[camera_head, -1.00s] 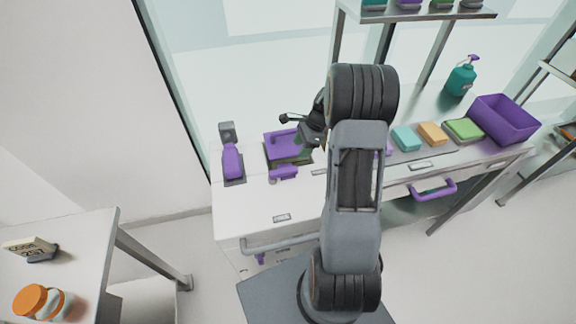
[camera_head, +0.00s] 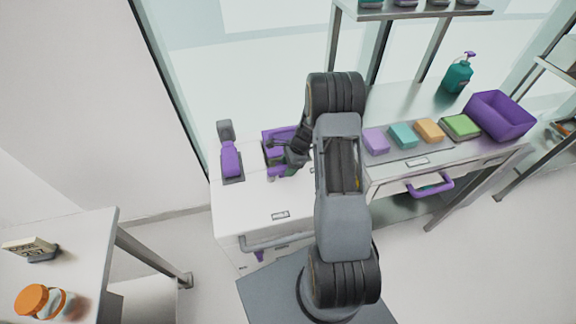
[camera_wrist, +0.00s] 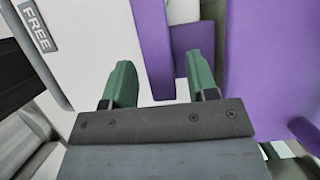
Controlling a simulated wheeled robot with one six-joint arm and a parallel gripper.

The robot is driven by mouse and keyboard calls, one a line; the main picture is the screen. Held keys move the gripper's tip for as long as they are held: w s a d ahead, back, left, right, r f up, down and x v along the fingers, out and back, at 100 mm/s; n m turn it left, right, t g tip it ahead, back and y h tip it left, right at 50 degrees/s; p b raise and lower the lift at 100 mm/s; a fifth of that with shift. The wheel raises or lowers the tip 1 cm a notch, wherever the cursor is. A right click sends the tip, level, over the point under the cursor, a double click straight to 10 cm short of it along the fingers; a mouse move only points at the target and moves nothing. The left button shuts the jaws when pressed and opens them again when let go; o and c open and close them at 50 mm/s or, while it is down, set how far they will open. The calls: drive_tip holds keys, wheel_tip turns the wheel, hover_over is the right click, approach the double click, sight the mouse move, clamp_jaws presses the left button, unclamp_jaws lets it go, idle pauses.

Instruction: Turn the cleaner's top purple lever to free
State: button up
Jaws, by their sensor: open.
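The white cleaner (camera_head: 252,204) stands below my arm in the head view. On its top are a purple lever with a grey end (camera_head: 230,158) at the left and a purple panel (camera_head: 276,136) with a smaller purple part in front, mostly hidden by my gripper. My gripper (camera_head: 289,169) is over this front part. In the wrist view my open green fingers (camera_wrist: 160,72) point at a narrow purple bar (camera_wrist: 153,40), which shows between them. I cannot tell whether they touch it. A grey FREE label (camera_wrist: 38,27) is at the upper left.
A larger purple surface (camera_wrist: 275,55) is close on the right in the wrist view. On the bench to the right are several coloured blocks (camera_head: 403,135), a purple bin (camera_head: 502,117) and a green spray bottle (camera_head: 459,74). A side table (camera_head: 85,250) stands at the left.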

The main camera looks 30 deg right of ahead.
drive_tip(key=shift+c, duration=0.3)
clamp_jaws()
